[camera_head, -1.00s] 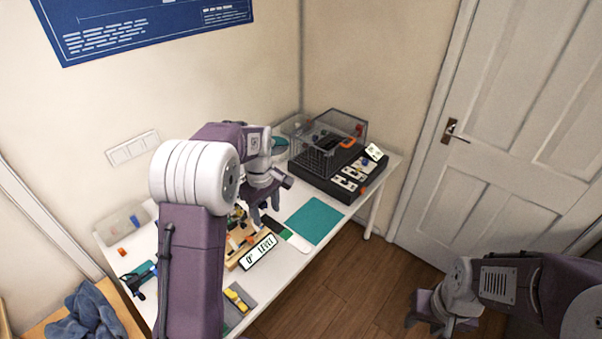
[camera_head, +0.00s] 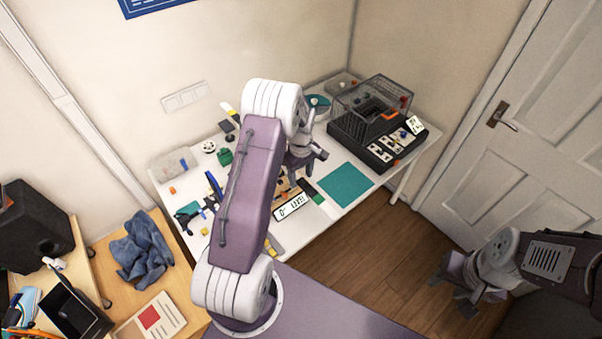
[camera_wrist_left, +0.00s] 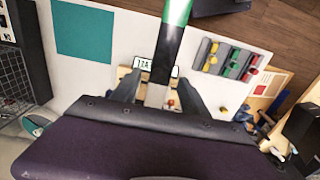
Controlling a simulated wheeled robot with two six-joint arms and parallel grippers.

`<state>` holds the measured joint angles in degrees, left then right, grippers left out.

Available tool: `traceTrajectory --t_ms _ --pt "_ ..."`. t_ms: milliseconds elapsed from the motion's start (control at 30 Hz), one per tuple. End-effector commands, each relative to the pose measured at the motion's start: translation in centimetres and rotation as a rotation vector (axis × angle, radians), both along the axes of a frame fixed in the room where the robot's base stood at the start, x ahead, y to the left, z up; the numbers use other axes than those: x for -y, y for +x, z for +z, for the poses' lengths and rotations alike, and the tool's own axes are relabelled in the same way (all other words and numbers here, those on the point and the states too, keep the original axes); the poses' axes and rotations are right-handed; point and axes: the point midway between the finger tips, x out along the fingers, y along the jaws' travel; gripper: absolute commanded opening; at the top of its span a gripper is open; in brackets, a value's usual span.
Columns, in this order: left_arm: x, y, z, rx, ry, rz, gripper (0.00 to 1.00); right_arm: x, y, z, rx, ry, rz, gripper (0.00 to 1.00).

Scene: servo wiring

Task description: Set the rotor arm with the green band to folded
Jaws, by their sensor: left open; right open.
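The rotor arm with the green band (camera_wrist_left: 178,12) is a dark bar with a green band near its white outer end. In the left wrist view it runs from the top edge down between my left fingers. In the head view its black and green part (camera_head: 318,199) shows beside the wooden base (camera_head: 284,184), mostly hidden by my arm. My left gripper (camera_wrist_left: 157,90) is open, its fingers on either side of the bar; I cannot tell if they touch it. It also shows in the head view (camera_head: 312,160). My right gripper (camera_head: 455,288) is open, away from the table.
A sign plate (camera_head: 293,207) stands at the base's front. A teal mat (camera_head: 345,185) lies to the right, and a black case with a mesh cover (camera_head: 375,98) behind it. A grey tray of coloured parts (camera_wrist_left: 232,60) is close by. Blue cloth (camera_head: 143,248) lies left.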

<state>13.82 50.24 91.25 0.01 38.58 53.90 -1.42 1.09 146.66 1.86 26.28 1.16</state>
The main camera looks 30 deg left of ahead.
Motion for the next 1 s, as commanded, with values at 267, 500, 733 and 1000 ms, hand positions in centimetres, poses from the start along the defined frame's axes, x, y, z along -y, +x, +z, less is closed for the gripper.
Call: traceTrajectory --t_ms 267,500,733,1000 --pt "0.00 0.04 -0.60 0.002 0.000 0.000 0.53 0.00 -0.02 0.16 0.000 0.000 0.000 0.42" --pt "-0.01 0.03 -0.57 0.002 0.000 0.000 0.00 0.00 -0.02 0.16 0.000 0.000 0.000 0.42" --pt "-0.01 0.06 -0.53 0.002 0.000 0.000 0.00 0.00 -0.02 0.17 0.000 0.000 0.000 0.42" --pt "-0.01 0.07 -0.49 0.003 0.001 0.000 0.00 0.00 -0.02 0.18 0.000 0.000 0.000 0.42"
